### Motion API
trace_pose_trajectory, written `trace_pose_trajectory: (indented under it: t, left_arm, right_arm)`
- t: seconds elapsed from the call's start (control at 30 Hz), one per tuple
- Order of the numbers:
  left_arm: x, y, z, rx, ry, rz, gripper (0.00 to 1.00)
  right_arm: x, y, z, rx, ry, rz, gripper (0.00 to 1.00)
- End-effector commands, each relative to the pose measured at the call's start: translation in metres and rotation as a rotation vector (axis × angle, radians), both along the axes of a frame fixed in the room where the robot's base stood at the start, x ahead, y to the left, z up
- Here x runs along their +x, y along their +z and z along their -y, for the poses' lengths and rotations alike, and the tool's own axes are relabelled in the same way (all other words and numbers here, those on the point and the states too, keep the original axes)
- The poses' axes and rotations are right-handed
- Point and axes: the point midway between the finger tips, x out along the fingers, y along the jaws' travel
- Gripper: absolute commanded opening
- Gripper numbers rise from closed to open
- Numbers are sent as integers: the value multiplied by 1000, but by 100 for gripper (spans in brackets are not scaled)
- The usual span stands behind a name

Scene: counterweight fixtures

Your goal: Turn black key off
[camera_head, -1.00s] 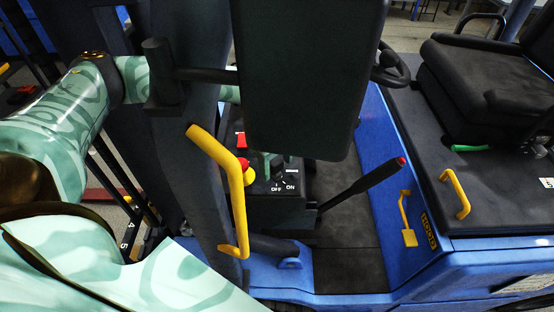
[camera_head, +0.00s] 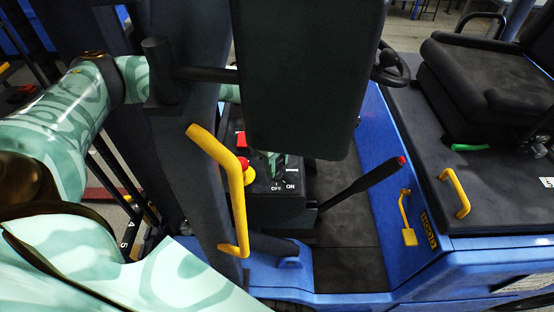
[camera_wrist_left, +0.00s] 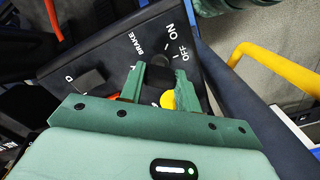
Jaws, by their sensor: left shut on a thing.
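The black key (camera_wrist_left: 159,66) sits on a dark control panel in the left wrist view, between my left gripper's two green fingers. My left gripper (camera_wrist_left: 160,71) is shut on it, one finger on each side. The ON and OFF labels lie just beyond the key, and I cannot tell exactly which one it points to. In the head view my left gripper (camera_head: 271,164) is partly hidden behind a dark hanging panel, just above the control panel (camera_head: 262,208). The key itself is hard to make out there. My right gripper is not in view.
A yellow handrail (camera_head: 235,195) and a dark post (camera_head: 190,130) stand left of the control panel. A red button (camera_head: 243,163) is near the gripper. A black lever with a red tip (camera_head: 362,184) rises to the right. The dark floor beyond is clear.

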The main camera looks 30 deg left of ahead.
Motion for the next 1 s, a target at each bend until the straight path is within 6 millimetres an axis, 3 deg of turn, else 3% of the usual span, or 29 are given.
trace_pose_trajectory:
  t: [0.6, 1.0]
  left_arm:
    - [0, 1, 0, -1, 494, 1, 10]
    - [1, 1, 0, -1, 642, 3, 10]
  right_arm:
    - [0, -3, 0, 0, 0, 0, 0]
    - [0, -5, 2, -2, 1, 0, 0]
